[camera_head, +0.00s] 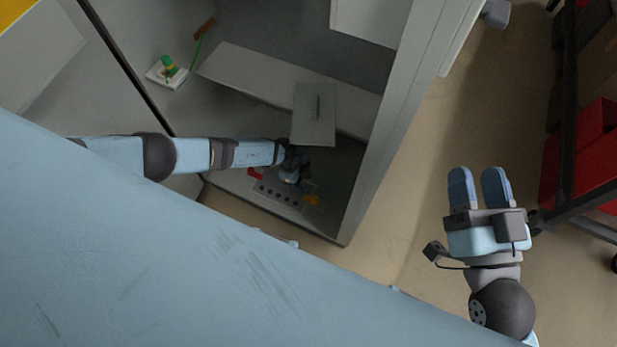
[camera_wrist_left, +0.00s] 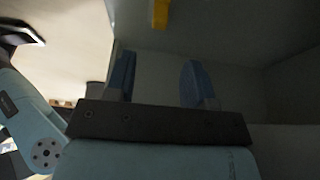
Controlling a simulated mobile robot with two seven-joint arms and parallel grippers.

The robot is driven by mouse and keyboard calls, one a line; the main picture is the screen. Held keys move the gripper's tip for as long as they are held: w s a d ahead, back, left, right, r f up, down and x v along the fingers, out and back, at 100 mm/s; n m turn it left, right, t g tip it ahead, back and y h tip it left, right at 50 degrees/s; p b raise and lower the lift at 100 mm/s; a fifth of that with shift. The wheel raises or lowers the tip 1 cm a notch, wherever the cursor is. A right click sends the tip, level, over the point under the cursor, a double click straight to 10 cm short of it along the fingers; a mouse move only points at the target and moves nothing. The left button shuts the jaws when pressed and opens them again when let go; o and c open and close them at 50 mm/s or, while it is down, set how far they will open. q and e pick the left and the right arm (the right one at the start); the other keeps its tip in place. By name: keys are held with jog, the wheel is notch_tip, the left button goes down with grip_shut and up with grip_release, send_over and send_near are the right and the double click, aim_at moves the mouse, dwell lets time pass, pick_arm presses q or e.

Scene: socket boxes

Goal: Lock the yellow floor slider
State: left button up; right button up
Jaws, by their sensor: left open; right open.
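The yellow floor slider (camera_head: 312,200) is a small yellow piece at the right end of a grey plate with holes (camera_head: 275,193) on the cabinet floor. A yellow piece (camera_wrist_left: 161,14) also shows at the top edge of the left wrist view, beyond the fingertips and not between them. My left gripper (camera_head: 292,174) reaches into the cabinet, above the plate and left of the yellow slider; its two blue fingers (camera_wrist_left: 158,78) are apart and empty. My right gripper (camera_head: 478,182) is open and empty, outside the cabinet to the right.
A red piece (camera_head: 254,174) sits at the plate's left end. A grey shelf (camera_head: 250,80) and a hanging panel (camera_head: 314,115) are close above my left arm. The cabinet's right wall (camera_head: 395,130) separates my two grippers. A green plug-like item (camera_head: 169,68) is on the left wall.

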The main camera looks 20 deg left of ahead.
pick_arm(q)
jog(key=p+v, duration=0.1)
jog(key=v, duration=0.2)
jog(key=shift+a+r, duration=0.2)
jog(key=shift+r, duration=0.1)
pick_arm(e)
jog(key=shift+w+d+f+g+h, duration=0.1)
jog(key=shift+d+f+g+h, duration=0.15)
jog(key=shift+f+h, duration=0.2)
jog(key=shift+w+d+f+g+h, duration=0.15)
jog(key=shift+d+f+h, duration=0.15)
jog(key=shift+f, duration=0.25)
jog(key=shift+s, duration=0.1)
